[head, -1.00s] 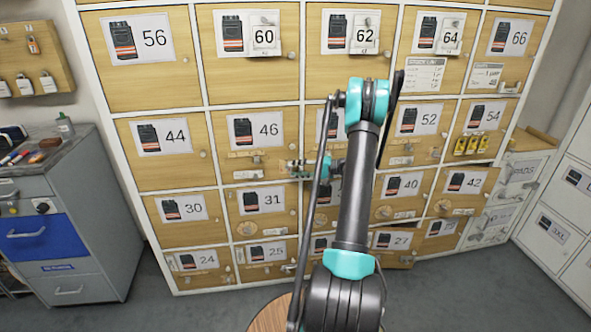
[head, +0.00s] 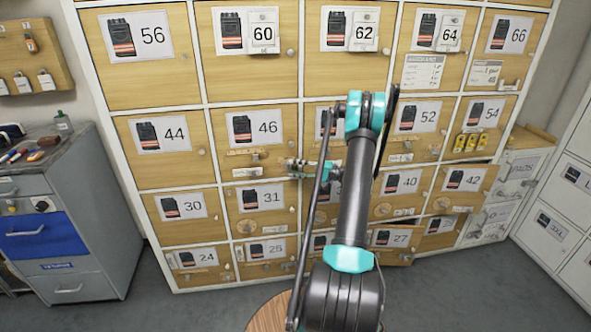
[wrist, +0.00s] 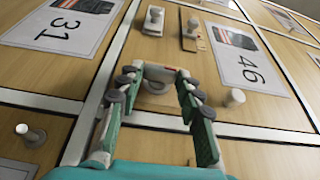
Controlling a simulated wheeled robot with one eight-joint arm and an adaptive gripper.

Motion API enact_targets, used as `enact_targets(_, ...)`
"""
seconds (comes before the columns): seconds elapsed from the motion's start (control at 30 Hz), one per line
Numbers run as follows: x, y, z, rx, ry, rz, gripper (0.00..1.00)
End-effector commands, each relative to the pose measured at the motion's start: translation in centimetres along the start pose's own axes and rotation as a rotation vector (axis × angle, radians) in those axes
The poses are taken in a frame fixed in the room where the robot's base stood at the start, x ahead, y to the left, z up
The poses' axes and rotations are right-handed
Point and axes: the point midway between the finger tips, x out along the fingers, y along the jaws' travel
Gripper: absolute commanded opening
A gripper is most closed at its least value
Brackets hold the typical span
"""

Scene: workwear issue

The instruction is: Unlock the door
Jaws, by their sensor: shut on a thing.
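The wooden locker door marked 46 (head: 222,141) is closed in the head view, and it also shows at the right in the wrist view (wrist: 205,67). Its round knob (wrist: 235,97) stands clear of my gripper. My gripper (wrist: 160,76) has teal fingers, shut on a small pale piece (wrist: 158,70) at their tips. The tips are over the door's lower right corner, at a round pale fitting (wrist: 155,86). I cannot tell whether the piece touches or enters the fitting. In the head view my gripper (head: 299,168) is small and partly behind my arm.
Numbered locker doors surround it, including 31 (head: 264,224) below and 44 (head: 161,162) at the left. A latch-like fitting (wrist: 190,30) sits on door 46. A grey drawer cabinet (head: 95,220) stands at the left. Grey floor is open in front.

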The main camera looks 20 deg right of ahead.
Motion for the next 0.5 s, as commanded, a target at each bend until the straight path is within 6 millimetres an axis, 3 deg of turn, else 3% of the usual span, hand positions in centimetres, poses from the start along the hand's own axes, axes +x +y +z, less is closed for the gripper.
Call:
enact_targets(0.2, 0.01, 0.02, -0.02, 0.0, 0.0, 0.001, 0.57)
enact_targets(0.5, -0.21, 0.01, -0.03, 0.0, 0.001, 0.001, 0.57)
